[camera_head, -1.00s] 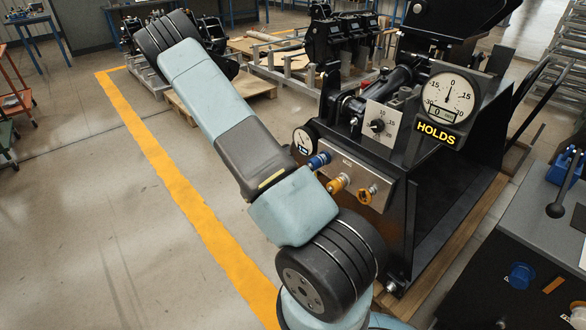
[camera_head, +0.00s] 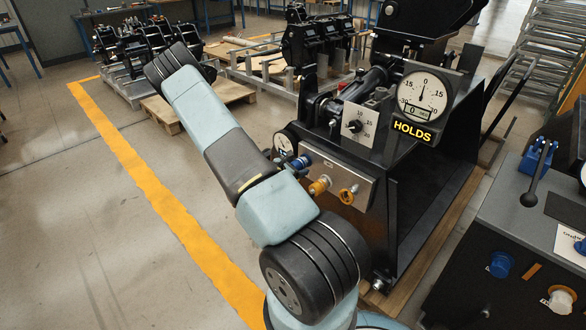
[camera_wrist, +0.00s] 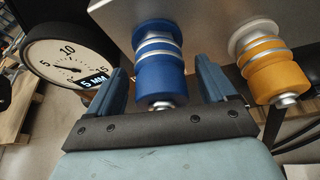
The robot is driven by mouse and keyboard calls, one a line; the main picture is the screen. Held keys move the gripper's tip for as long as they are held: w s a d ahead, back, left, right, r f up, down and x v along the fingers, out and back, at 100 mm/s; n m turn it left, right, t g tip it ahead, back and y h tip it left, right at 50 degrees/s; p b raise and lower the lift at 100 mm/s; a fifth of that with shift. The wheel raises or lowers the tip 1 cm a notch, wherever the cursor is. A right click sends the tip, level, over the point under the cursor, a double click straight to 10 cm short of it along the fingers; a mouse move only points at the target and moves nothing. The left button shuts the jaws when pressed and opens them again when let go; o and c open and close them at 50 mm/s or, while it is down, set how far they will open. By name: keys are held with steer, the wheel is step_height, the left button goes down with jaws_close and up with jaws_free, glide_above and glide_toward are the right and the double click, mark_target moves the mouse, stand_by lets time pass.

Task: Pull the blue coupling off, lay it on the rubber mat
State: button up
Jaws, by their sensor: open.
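The blue coupling (camera_head: 304,161) sits on the front panel of the black machine, left of an orange coupling. In the wrist view the blue coupling (camera_wrist: 160,72) hangs from the panel between the two fingers of my gripper (camera_wrist: 162,70). The gripper is open, one finger on each side, with a narrow gap visible on each side. A dark flat mat (camera_head: 567,207), which looks like the rubber mat, lies on the grey bench at right.
The orange coupling (camera_wrist: 273,72) is close to the right finger. A round gauge (camera_wrist: 70,60) is close to the left finger. The bench (camera_head: 497,191) holds a blue lever device (camera_head: 537,157) beside the mat. A "HOLDS" sign (camera_head: 412,131) is lit on the machine.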

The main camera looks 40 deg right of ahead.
steer(key=shift+c, duration=0.4)
steer(key=c, duration=1.1)
